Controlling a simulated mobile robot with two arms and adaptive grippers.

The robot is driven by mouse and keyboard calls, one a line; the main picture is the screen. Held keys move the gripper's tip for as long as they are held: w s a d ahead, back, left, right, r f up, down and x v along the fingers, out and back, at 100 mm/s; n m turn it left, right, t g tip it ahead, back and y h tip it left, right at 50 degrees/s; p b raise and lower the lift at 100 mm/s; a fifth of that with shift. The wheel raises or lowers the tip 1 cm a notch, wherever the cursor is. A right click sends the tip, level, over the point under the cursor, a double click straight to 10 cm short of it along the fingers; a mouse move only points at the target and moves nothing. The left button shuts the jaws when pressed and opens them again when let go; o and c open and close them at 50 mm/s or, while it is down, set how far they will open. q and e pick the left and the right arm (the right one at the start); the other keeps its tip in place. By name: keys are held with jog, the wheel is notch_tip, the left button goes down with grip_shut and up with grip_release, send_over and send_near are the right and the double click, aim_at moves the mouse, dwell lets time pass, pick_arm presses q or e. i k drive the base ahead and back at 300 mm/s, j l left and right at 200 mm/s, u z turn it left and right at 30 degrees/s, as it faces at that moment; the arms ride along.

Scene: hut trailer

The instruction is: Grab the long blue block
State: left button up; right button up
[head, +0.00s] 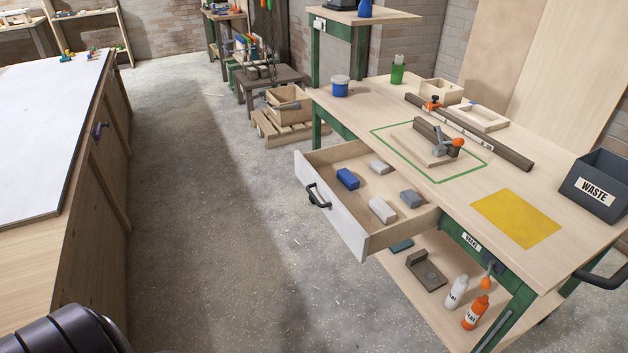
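The blue block (347,179) lies in the open drawer (357,228) of the workbench, near the drawer's left side and close to its front panel. It is saturated blue and lies flat, apart from the other blocks. In the same drawer are a grey block (380,167) behind it, a pale grey block (382,210) nearer the front, and a blue-grey block (411,199) at the right. Neither gripper is in view.
The drawer has a black handle (318,197). The workbench top (450,205) above it holds a clamp (447,143), a yellow sheet (515,218) and a black waste bin (597,186). Bottles (475,313) stand on the lower shelf. Floor (215,220) left of the drawer is clear.

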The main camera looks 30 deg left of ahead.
aim_at(345, 177)
jog(key=u, duration=1)
